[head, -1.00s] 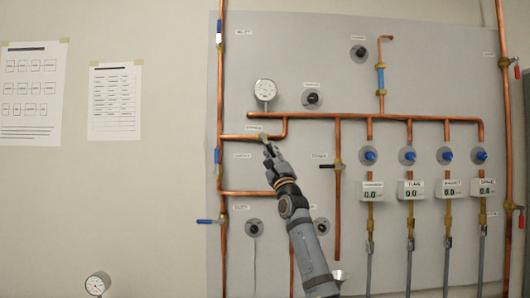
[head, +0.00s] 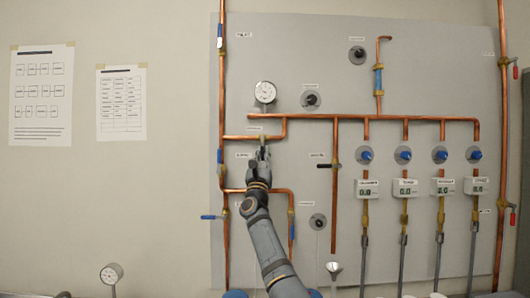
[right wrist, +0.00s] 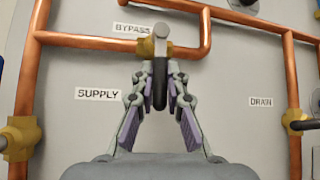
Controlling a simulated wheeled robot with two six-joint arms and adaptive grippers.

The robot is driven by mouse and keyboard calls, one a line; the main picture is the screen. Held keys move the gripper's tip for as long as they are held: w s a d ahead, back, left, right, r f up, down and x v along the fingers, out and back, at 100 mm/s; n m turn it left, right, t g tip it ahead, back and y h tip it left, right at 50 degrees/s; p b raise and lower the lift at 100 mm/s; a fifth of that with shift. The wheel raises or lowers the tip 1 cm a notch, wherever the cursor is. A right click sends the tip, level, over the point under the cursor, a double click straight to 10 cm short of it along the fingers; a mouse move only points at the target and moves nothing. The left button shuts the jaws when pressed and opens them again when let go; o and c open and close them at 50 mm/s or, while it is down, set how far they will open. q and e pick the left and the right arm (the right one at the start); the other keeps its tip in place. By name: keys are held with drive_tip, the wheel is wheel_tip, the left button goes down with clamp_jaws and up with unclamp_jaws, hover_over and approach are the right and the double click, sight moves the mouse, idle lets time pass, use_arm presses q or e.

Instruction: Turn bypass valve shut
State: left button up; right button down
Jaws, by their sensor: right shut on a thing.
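The bypass valve (head: 262,139) sits on a short horizontal copper pipe at the upper left of the grey panel. In the right wrist view its brass body (right wrist: 148,47) is just below the BYPASS label. Its dark handle (right wrist: 160,85) extends downward from the metal stem, across the line of the pipe. My right gripper (head: 262,154) is at the valve from below. In the right wrist view my right gripper (right wrist: 160,92) has its fingers on both sides of the handle, shut on it. My left gripper is not in view.
A drain valve with a black handle (head: 323,166) is to the right. A supply valve (right wrist: 18,138) is at the left edge of the wrist view. A round gauge (head: 265,92) is above the bypass pipe. Several blue-knobbed valves and digital readouts fill the panel's right side.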

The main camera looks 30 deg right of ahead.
drive_tip(key=shift+w+a+f+m+g+h, duration=0.1)
drive_tip(key=shift+f+m+g+h, duration=0.15)
drive_tip(key=shift+m+h, duration=0.2)
drive_tip(key=c, duration=1.4)
unclamp_jaws()
drive_tip(key=shift+r, duration=0.1)
drive_tip(key=shift+o, duration=0.2)
drive_tip(key=shift+y, duration=0.25)
drive_tip(key=v, duration=1.2)
